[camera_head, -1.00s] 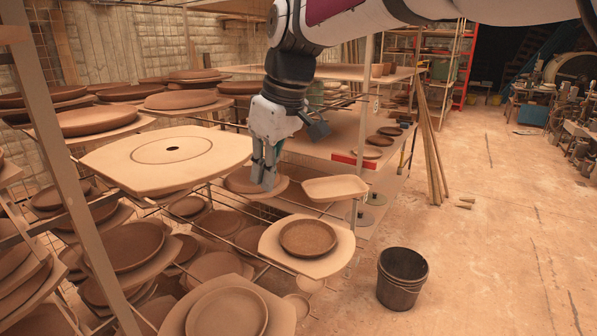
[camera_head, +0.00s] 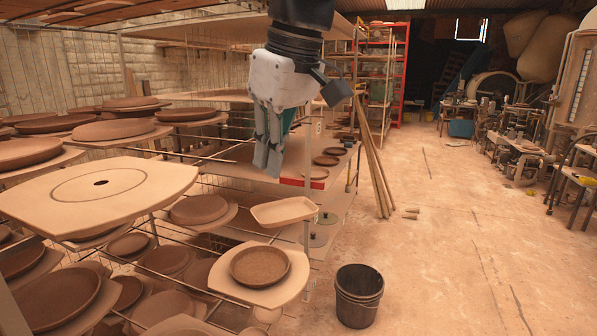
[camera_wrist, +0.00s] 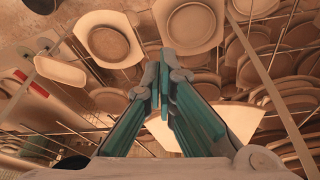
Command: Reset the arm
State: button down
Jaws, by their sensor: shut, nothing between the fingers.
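My gripper (camera_head: 268,172) hangs fingers down in the upper middle of the head view, in front of the shelving. Its fingers are shut and hold nothing. In the wrist view the teal fingers of my gripper (camera_wrist: 158,90) meet at the tips, with pottery boards below them. A rectangular tan tray (camera_head: 284,212) lies below and slightly right of the fingertips in the head view, apart from them. A brown round dish (camera_head: 260,266) on a pale board is lower down.
A large pale board (camera_head: 60,200) with a small hole sits on the rack at left. Racks with several clay dishes fill the left side. A dark bucket (camera_head: 359,297) stands on the floor. Wooden poles (camera_head: 372,165) lean by the shelves. The floor at right is open.

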jog(key=s+d+f+m+t+h, duration=0.1)
jog(key=s+d+f+m, duration=0.25)
jog(key=d, duration=0.45)
jog(key=s+d+f+m+t, duration=0.1)
jog(key=s+d+f+m, duration=0.2)
jog(key=d, duration=0.5)
jog(key=s+d+f+m+t+h, duration=0.1)
jog(key=s+d+f+m, duration=0.3)
jog(key=s+d+f, duration=0.4)
jog(key=s, duration=0.2)
jog(key=shift+s+d+f+h, duration=0.15)
jog(key=shift+s+d+h, duration=0.15)
jog(key=shift+d, duration=0.05)
jog(key=shift+m, duration=0.25)
